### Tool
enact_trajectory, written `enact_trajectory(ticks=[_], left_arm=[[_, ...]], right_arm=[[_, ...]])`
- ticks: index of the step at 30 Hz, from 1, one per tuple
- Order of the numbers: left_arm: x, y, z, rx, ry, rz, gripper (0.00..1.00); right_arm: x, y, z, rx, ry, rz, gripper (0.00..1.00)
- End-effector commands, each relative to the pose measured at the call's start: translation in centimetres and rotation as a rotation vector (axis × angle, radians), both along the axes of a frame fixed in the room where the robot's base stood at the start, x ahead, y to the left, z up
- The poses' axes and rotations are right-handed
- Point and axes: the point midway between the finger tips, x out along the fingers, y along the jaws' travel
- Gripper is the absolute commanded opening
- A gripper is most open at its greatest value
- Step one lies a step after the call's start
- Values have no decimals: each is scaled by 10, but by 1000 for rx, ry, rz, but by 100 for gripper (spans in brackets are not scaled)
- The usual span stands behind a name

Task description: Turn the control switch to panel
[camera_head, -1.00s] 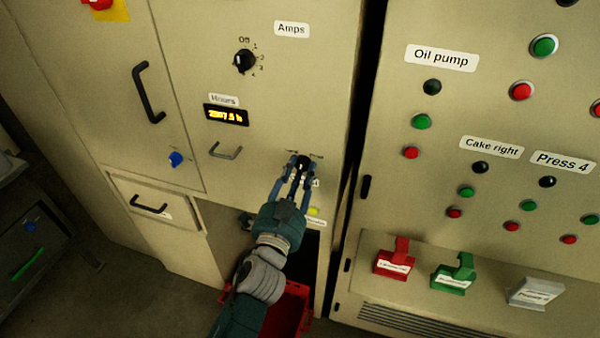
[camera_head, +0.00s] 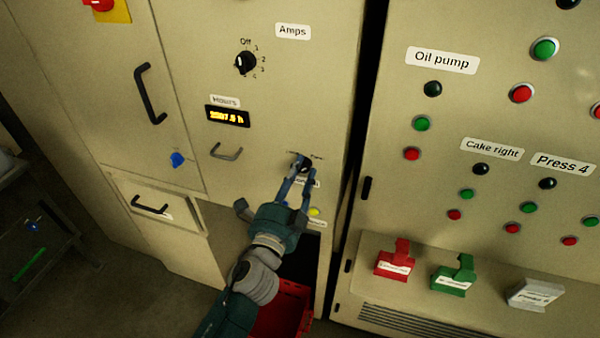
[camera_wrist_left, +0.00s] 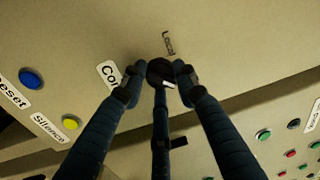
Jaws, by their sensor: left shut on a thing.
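The control switch is a round black knob with a white pointer mark. In the left wrist view the knob (camera_wrist_left: 160,72) sits between my left fingertips, with a label starting "Co" (camera_wrist_left: 108,74) partly hidden beside it. In the head view the control switch (camera_head: 305,163) is on the beige cabinet, right of the hours display. My left gripper (camera_head: 303,168) is shut on it, its fingers on either side; it also shows in the left wrist view (camera_wrist_left: 158,78). My right gripper is not in view.
A yellow button (camera_head: 314,211) is just below the switch; a blue button (camera_wrist_left: 31,79) shows in the left wrist view. The Amps knob (camera_head: 245,62) and a metal handle (camera_head: 226,152) are up and left. A red crate (camera_head: 283,310) stands below my arm.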

Motion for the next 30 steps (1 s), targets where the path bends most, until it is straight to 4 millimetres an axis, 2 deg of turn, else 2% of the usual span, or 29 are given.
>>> enact_trajectory(ticks=[13, 14, 16, 25, 30], left_arm=[[0, 2, -3, 15, 1, 4, 3], [0, 2, -3, 15, 1, 4, 33], [0, 2, -3, 14, 1, 4, 47], [-1, 1, -1, 11, -1, 1, 48], [-16, 6, -4, 11, 1, 1, 48]], right_arm=[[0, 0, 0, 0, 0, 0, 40], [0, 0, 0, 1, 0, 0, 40], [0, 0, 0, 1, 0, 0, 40], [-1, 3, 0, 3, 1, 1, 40], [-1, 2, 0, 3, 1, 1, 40]])
